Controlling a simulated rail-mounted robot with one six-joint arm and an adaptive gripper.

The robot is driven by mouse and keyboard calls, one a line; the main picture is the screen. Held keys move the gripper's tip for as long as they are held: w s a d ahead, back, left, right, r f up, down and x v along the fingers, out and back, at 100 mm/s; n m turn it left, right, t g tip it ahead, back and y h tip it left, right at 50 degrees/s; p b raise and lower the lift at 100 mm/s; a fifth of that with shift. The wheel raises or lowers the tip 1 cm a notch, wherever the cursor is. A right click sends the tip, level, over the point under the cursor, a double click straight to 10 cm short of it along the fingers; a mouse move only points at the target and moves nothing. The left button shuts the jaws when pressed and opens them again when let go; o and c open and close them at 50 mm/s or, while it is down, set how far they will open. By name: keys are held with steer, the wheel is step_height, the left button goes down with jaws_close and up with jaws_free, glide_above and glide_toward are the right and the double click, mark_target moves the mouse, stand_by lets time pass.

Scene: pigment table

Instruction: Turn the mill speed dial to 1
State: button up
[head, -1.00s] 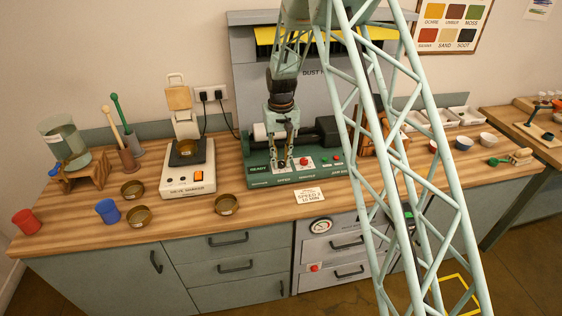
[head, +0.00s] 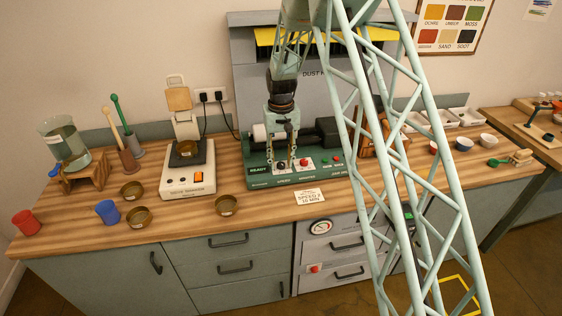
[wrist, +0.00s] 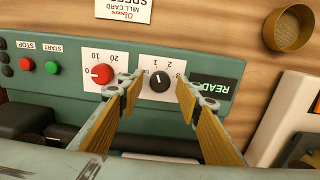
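The mill (head: 262,181) is a green machine on the wooden bench. Its black speed dial (wrist: 160,81) sits on a white plate marked with 1, 2 and 3, upside down in the wrist view. A pale pointer mark shows on the dial's upper side there; I cannot tell surely which number it meets. The dial also shows in the head view (head: 281,164). My gripper (wrist: 157,84) is open, one finger on each side of the dial. In the head view my gripper (head: 281,166) is low over the mill's front panel. Contact with the dial is not clear.
Right beside the dial in the head view is a red dial (head: 304,162), marked 0, 10 and 20 in the wrist view. Green and red buttons (wrist: 52,67) lie beyond it. A mill card (head: 309,196) lies in front. A scale (head: 188,181) stands left of the mill.

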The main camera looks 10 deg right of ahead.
mark_target(281, 164)
step_height(281, 164, up, 12)
stand_by(0.8)
stand_by(0.3)
steer(key=s+r+t+b, duration=0.2)
steer(key=s+r+b, duration=0.2)
steer(key=s+r, duration=2)
steer(key=s+f+t+b, duration=0.1)
steer(key=s+f, duration=0.1)
steer(key=s, duration=1.5)
steer(key=s+f+t+b, duration=0.1)
steer(key=s+b, duration=0.1)
steer(key=s, duration=1.5)
steer(key=shift+s+f, duration=0.15)
steer(key=shift+f, duration=0.2)
steer(key=shift+d, duration=0.1)
